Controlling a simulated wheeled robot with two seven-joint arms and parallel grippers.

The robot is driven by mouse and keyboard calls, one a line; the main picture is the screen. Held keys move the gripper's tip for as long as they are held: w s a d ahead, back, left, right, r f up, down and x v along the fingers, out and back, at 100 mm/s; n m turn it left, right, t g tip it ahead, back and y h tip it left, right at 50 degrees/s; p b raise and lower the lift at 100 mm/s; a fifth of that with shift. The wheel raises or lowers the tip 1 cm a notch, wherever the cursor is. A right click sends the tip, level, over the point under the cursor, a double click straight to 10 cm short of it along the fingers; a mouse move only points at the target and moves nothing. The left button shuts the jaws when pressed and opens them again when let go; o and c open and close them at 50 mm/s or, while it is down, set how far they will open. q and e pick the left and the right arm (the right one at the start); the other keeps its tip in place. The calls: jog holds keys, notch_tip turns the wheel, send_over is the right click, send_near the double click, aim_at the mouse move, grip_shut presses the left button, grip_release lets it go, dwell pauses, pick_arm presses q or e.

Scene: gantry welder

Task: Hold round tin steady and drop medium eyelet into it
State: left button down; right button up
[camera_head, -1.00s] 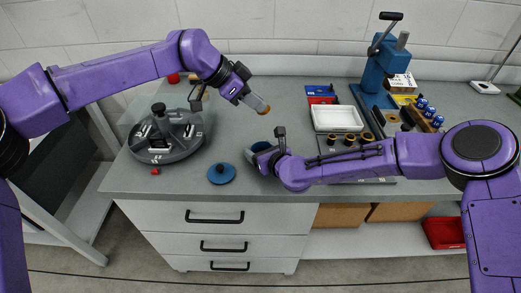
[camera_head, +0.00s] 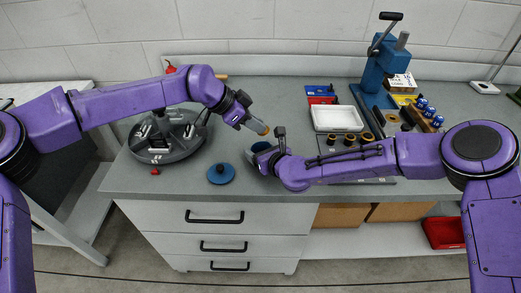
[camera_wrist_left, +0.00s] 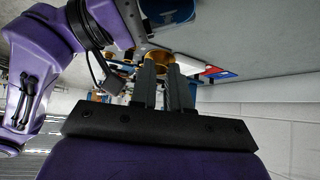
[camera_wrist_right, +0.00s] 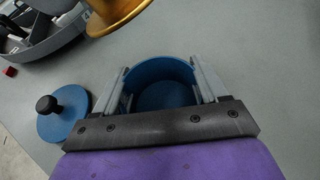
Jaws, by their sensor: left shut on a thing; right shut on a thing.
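The round tin (camera_wrist_right: 165,95), blue and open at the top, stands on the bench; it also shows in the head view (camera_head: 259,147). My right gripper (camera_wrist_right: 160,85) is shut around its sides. My left gripper (camera_head: 260,125) is shut on the medium eyelet (camera_wrist_left: 158,57), a gold flanged ring. The eyelet (camera_wrist_right: 115,12) shows in the right wrist view beyond the tin's far rim and to its left. In the head view it is close above the tin. The tin's floor looks empty where I can see it.
A blue lid with a black knob (camera_head: 221,174) lies left of the tin. A round grey divided tray (camera_head: 165,150) stands farther left. A white tray (camera_head: 337,118), several gold rings (camera_head: 348,140) and a blue press (camera_head: 382,65) stand to the right.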

pick_arm(q)
notch_tip(320, 180, down, 2)
jog(key=shift+f, duration=0.1)
dwell(0.4)
jog(key=c, duration=1)
grip_release()
jog(key=v, duration=1.2)
jog(key=shift+w, duration=0.1)
